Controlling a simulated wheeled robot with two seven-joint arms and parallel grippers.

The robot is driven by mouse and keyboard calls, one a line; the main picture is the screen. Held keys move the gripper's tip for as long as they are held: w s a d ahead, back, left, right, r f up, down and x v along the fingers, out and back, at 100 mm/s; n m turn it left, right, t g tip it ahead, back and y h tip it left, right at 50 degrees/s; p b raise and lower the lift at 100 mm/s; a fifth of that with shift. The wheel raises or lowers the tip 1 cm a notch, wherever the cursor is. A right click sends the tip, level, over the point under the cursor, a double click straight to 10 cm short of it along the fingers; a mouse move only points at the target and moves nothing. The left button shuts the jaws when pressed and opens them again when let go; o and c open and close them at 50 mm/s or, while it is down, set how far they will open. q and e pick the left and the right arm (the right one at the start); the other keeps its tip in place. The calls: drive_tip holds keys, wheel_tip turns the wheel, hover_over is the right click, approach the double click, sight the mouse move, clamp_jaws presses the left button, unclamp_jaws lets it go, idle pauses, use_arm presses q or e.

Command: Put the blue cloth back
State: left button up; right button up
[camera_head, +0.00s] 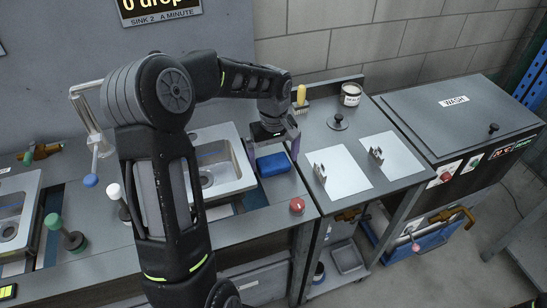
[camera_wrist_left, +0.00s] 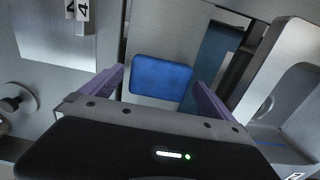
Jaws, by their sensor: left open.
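The blue cloth (camera_head: 273,164) looks like a small folded pad. It lies at the right side of the sink basin in the head view. In the left wrist view the blue cloth (camera_wrist_left: 160,80) is between and beyond the two purple fingers. My left gripper (camera_head: 272,148) is open just above the cloth, with its fingers apart on either side; it also shows in the left wrist view (camera_wrist_left: 158,84). Whether the fingers touch the cloth is not clear. My right gripper is not in view.
The sink basin (camera_head: 222,165) is left of the cloth. A red knob (camera_head: 297,204) stands near the counter's front edge. White plates (camera_head: 340,176) with metal clips, a yellow-handled brush (camera_head: 301,97) and a jar (camera_head: 351,94) are to the right. A faucet (camera_head: 93,115) rises at left.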

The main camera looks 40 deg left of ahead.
sight(273, 161)
use_arm(q)
wheel_tip(273, 161, up, 12)
drive_tip(key=b, duration=0.1)
idle(0.4)
